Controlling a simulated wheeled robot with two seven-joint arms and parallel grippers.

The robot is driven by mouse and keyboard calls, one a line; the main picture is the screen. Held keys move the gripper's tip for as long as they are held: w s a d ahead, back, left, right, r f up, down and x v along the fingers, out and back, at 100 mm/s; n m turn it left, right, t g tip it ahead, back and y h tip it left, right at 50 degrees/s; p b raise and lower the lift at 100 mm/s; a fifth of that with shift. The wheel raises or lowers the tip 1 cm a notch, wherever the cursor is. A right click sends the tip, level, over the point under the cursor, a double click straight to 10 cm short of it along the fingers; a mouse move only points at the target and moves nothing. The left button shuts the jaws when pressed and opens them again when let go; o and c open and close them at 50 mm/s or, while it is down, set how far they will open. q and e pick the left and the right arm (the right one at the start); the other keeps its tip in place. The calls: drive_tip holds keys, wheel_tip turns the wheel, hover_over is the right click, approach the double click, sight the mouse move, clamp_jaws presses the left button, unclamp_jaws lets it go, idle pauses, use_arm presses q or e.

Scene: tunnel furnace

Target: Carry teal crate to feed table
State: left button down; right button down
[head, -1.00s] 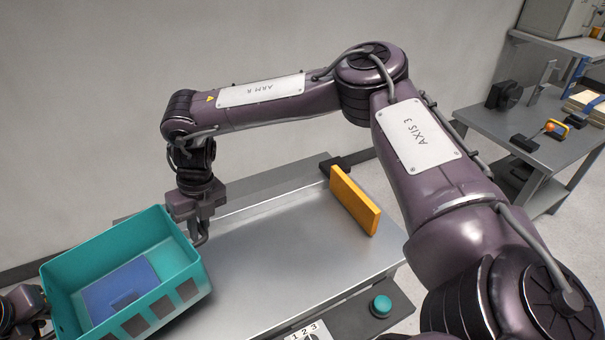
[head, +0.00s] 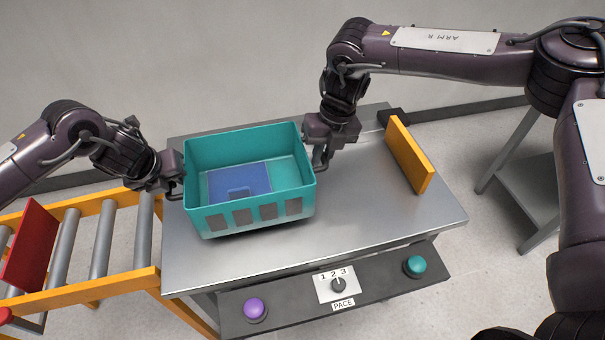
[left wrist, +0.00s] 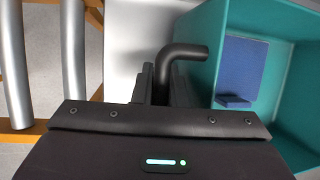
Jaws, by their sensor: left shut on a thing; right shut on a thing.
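The teal crate (head: 249,214) is an open box with dark square patches on its front wall. A flat blue piece (head: 238,184) with a small raised block is inside it. The crate is over the left part of the steel feed table (head: 380,225); I cannot tell whether its base touches the top. My left gripper (head: 177,187) is shut on the crate's left side, at a dark bent handle (left wrist: 185,53) seen in the left wrist view. My right gripper (head: 319,158) is shut at the crate's right side; its fingertips are partly hidden.
A yellow upright plate (head: 409,155) stands on the table to the right. A roller conveyor (head: 100,240) with a red plate (head: 30,245) is at the left. A front panel holds a purple button (head: 254,308), a PACE dial (head: 338,285) and a green button (head: 414,265).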

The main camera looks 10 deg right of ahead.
use_arm(q)
drive_tip(key=shift+a+f, duration=0.15)
drive_tip(key=shift+a, duration=0.05)
use_arm(e)
drive_tip(key=shift+d+f, duration=0.2)
